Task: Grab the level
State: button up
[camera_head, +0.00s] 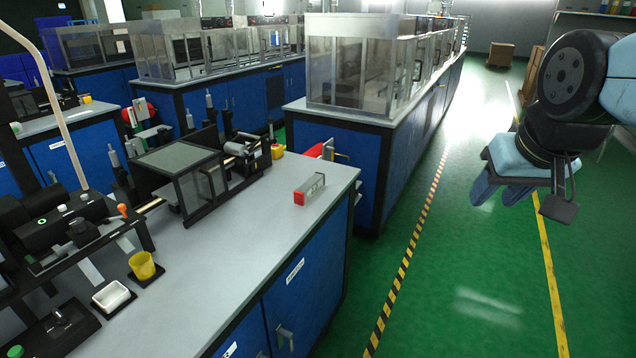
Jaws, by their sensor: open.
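The level (309,189) is a short red and grey bar. It lies on the grey top of the blue workbench (257,229), close to the bench's right edge, with clear surface around it. My gripper (497,192) hangs from my arm at the upper right, over the green floor. It points downward with its blue fingers apart and nothing visible between them. It is well to the right of the level and apart from the bench.
A machine with a glass cover (183,172) stands on the bench left of the level. A yellow cup (143,266) and a white dish (111,297) sit at the front left. Another blue cabinet with a glass enclosure (345,75) stands behind. The green floor (470,260) at right is clear.

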aim_at(307, 189)
jog(key=z, duration=0.25)
jog(key=i, duration=1.55)
jog(key=u, duration=0.35)
